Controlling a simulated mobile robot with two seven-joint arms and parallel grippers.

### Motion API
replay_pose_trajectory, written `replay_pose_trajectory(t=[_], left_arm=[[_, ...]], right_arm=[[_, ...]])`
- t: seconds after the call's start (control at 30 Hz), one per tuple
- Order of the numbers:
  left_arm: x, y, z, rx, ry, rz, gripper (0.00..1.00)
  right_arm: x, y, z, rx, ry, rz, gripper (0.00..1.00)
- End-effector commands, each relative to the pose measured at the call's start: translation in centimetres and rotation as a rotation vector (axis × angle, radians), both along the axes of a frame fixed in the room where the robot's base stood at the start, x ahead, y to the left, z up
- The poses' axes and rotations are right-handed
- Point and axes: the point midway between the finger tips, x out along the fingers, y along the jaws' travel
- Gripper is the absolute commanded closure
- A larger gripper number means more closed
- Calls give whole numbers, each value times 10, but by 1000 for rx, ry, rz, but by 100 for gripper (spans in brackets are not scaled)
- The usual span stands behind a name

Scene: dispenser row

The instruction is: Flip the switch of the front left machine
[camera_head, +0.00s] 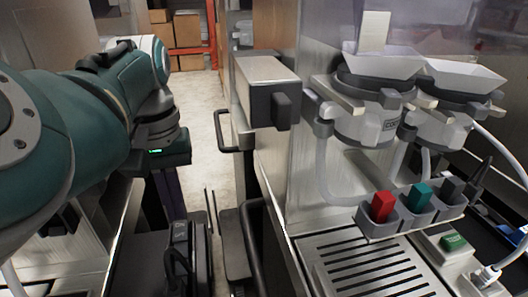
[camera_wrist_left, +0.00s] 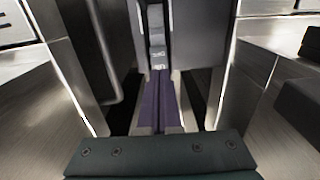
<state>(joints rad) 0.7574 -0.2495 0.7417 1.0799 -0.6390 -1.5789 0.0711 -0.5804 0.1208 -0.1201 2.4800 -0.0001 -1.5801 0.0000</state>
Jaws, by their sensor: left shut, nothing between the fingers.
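My left arm (camera_head: 90,130) comes in from the left in the head view, and its gripper (camera_head: 172,205) points down, left of the steel machine (camera_head: 280,185). In the left wrist view the two purple fingers of the gripper (camera_wrist_left: 160,74) are together with nothing held. A grey, narrow, stepped part (camera_wrist_left: 157,40) lies in line beyond the fingertips; I cannot tell if they touch it. I cannot tell which is the named switch. My right gripper is not in view.
Two white hoppers (camera_head: 384,62) sit on the machine above a slatted drip tray (camera_head: 360,266). A dark handle (camera_head: 222,132) sticks out at its left. Steel panels (camera_wrist_left: 255,75) flank the gripper closely. Floor (camera_head: 205,105) shows in the gap behind.

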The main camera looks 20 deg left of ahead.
Motion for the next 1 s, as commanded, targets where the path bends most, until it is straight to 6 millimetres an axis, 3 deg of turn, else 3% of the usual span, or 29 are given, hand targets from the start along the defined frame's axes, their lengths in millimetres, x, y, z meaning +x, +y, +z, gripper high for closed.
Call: replay_pose_trajectory(t=[1.0], left_arm=[[0, 0, -12, 1, 1, 0, 100]], right_arm=[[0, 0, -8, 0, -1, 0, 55]])
